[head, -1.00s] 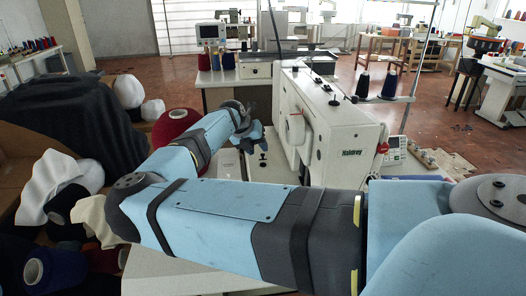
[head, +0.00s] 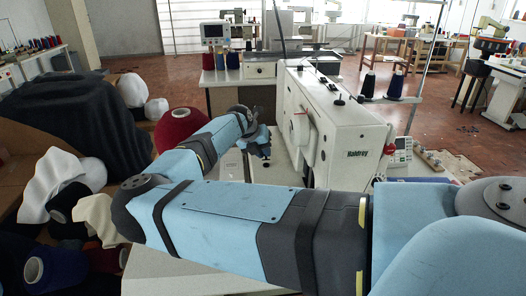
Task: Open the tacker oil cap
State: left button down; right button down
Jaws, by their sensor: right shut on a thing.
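The white tacker (head: 345,150), marked "Haldrey", stands right of centre on its table. A small black knob (head: 338,99) sticks up from its top; I cannot tell whether it is the oil cap. My right arm crosses the foreground and bends back towards the machine. My right gripper (head: 264,150) is left of the tacker's head, small and partly hidden by its own wrist. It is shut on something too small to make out. A pale lever (head: 300,128) on the machine's left face is to the gripper's right. My left gripper is not in view.
Two dark thread cones (head: 382,85) stand on a rack behind the tacker. A control box (head: 400,150) is at its right. A red cone (head: 178,128) and heaped dark and white cloth lie left of my arm. Another machine (head: 262,68) stands behind.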

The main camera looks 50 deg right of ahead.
jog(key=shift+d+r, duration=0.1)
jog(key=shift+w+d+r+g+y+p, duration=0.15)
jog(key=shift+w+d+g+y+p, duration=0.15)
jog(key=shift+g+y+p, duration=0.15)
jog(key=shift+w+d+n+g+y, duration=0.25)
jog(key=shift+g+y, duration=0.15)
jog(key=shift+g, duration=0.1)
jog(key=shift+w+d+n+g+y, duration=0.15)
jog(key=shift+n+g+y, duration=0.1)
jog(key=shift+g+y, duration=0.15)
jog(key=g+y, duration=0.1)
jog(key=w+d+f+n+g+y+b, duration=0.1)
jog(key=g, duration=0.1)
jog(key=shift+w+g+y+b, duration=0.25)
jog(key=shift+b, duration=0.05)
jog(key=shift+w+d+g+y, duration=0.25)
jog(key=shift+g+y, duration=0.15)
jog(key=shift+g, duration=0.2)
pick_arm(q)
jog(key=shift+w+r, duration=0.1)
pick_arm(e)
jog(key=shift+w+d+f+n+g+y, duration=0.1)
jog(key=shift+f+n+g+y, duration=0.05)
jog(key=shift+n+g+y, duration=0.2)
jog(key=shift+f+g, duration=0.1)
jog(key=shift+g, duration=0.15)
